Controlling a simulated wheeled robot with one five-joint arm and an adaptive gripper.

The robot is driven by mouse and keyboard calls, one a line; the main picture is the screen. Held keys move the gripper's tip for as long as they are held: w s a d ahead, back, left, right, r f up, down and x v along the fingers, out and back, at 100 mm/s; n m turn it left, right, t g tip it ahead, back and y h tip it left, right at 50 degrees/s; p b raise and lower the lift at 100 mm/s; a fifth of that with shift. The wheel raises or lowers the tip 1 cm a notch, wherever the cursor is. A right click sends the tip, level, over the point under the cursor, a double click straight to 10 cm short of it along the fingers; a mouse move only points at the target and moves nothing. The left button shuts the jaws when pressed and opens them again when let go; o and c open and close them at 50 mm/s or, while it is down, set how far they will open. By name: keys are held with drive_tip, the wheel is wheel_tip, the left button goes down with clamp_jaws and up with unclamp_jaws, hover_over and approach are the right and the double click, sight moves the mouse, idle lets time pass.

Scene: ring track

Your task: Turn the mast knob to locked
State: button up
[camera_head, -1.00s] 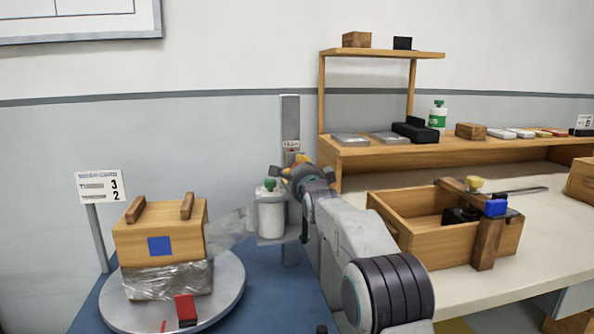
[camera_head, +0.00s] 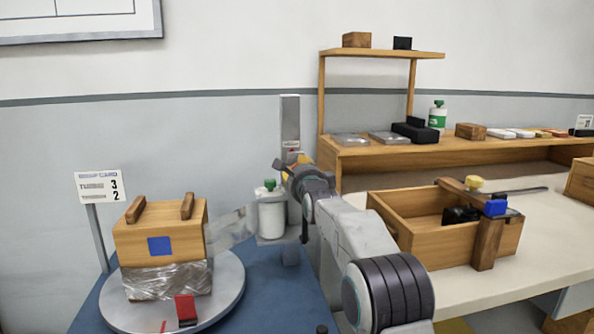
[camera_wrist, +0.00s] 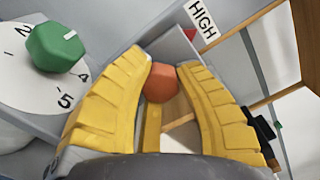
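The grey mast (camera_head: 290,118) stands upright at the middle of the head view, with a small label on it. My gripper (camera_head: 297,163) is at the mast, just below that label. In the wrist view, the orange-red faceted mast knob (camera_wrist: 160,82) sits between the yellow fingers of my gripper (camera_wrist: 167,65). The fingers appear to touch it on both sides. The knob's marking is hidden, so its setting cannot be read. A "HIGH" label (camera_wrist: 202,19) shows tilted beside it. A green knob (camera_wrist: 55,47) on a white numbered dial is left of the fingers.
A white film roll (camera_head: 271,217) stands under the green knob. Film runs from it to a wrapped wooden box (camera_head: 160,240) on a round turntable (camera_head: 232,285). A sign (camera_head: 101,187) stands behind. A bench with a wooden crate (camera_head: 400,228) is right of my arm.

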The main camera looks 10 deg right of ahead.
drive_tip(key=shift+o, duration=1.4)
drive_tip(key=shift+d, duration=0.35)
drive_tip(key=shift+o, duration=1.2)
drive_tip(key=shift+a+f, duration=0.1)
drive_tip(key=shift+a, duration=0.05)
drive_tip(key=shift+s, duration=0.1)
drive_tip(key=s, duration=1.1)
drive_tip(key=shift+s, duration=0.4)
